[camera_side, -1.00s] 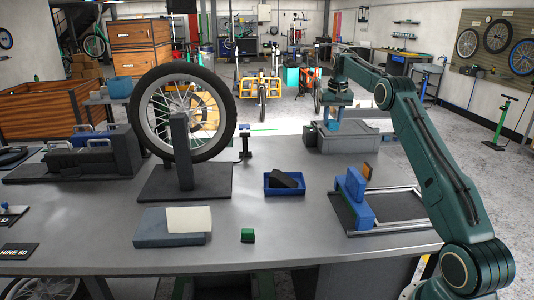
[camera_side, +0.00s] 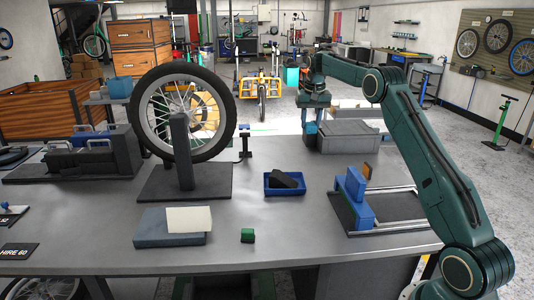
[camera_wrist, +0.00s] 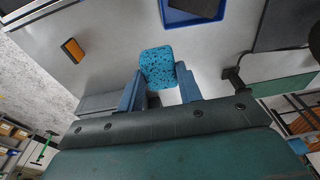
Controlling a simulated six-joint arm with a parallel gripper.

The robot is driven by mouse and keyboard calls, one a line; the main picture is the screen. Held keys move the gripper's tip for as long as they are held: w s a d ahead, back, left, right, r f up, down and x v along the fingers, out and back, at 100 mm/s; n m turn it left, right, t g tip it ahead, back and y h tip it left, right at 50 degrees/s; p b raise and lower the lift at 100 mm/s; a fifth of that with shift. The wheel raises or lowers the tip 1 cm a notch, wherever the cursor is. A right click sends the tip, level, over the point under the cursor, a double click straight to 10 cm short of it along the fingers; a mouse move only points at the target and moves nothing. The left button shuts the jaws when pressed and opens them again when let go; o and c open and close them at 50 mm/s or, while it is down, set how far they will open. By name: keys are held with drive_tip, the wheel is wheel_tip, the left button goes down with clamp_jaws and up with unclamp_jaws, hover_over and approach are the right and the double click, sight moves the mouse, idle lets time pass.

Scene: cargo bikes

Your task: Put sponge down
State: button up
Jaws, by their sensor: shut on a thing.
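A light blue sponge with dark speckles (camera_wrist: 158,66) is between the two blue fingers of my gripper (camera_wrist: 160,74) in the wrist view. My gripper is shut on it. The sponge cannot be made out from the fingers there.
A blue tray (camera_side: 269,190) with a black block (camera_side: 287,180) sits mid-bench. A wheel on a stand (camera_side: 180,148) is to its left. A blue stepped block (camera_side: 352,192) and a small orange piece (camera_side: 367,172) are at the right.

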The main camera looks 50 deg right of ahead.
drive_tip(key=w+a, duration=0.2)
drive_tip(key=a, duration=2.7)
drive_tip(key=f, duration=1.5)
drive_tip(key=shift+s+d+f, duration=0.25)
drive_tip(key=shift+f, duration=0.15)
drive_tip(key=shift+f, duration=2.15)
drive_tip(key=shift+f, duration=0.15)
drive_tip(key=o, duration=1)
drive_tip(key=shift+c, duration=0.2)
